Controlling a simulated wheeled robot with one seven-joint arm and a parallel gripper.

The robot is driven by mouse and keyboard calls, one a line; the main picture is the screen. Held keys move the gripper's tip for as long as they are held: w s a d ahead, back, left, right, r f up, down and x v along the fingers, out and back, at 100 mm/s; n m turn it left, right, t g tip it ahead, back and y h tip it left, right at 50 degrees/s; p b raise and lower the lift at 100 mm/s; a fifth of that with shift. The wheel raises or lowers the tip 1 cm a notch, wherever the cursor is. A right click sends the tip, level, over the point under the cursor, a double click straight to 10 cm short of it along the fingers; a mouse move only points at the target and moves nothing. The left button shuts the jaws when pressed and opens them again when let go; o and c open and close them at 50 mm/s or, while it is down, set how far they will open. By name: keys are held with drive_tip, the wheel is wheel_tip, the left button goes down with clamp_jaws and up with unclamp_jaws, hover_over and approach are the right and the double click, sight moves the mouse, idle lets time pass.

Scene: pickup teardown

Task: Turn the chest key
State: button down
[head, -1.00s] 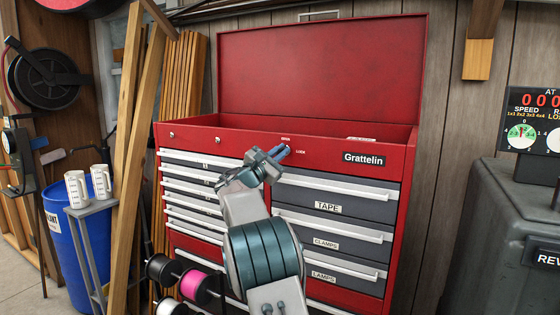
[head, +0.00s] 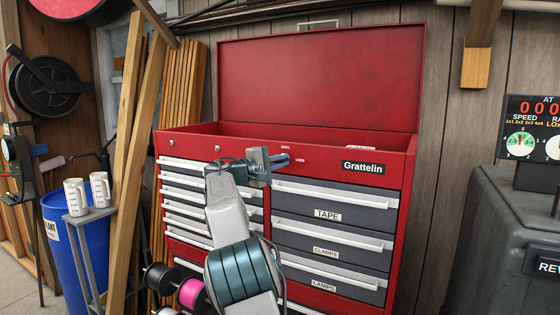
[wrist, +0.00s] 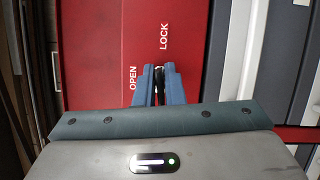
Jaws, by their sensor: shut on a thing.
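The red tool chest (head: 235,139) stands against the wall with its lid (head: 320,80) raised. Its front panel carries small OPEN and LOCK labels, which the wrist view shows large on the red panel (wrist: 95,50). My gripper (head: 284,158) is at this panel, next to the labels. In the wrist view its blue fingers (wrist: 158,84) are closed on a small dark key (wrist: 158,77) just below the labels. The fingers hide most of the key, and I cannot tell its exact angle.
Drawers with white handles (head: 335,196) fill the chest front below. At left are leaning planks (head: 134,150), a blue barrel (head: 62,245), a stand with two white mugs (head: 75,197) and spools (head: 192,293). A grey machine (head: 495,225) stands at right.

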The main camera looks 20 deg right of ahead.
drive_tip(key=shift+m+g, duration=0.3)
drive_tip(key=shift+m, duration=0.3)
drive_tip(key=c, duration=1.6)
unclamp_jaws()
drive_tip(key=shift+a, duration=0.1)
drive_tip(key=b+v, duration=0.2)
drive_tip(key=v, duration=1.1)
drive_tip(key=shift+s+a+r, duration=0.2)
drive_tip(key=shift+a, duration=0.1)
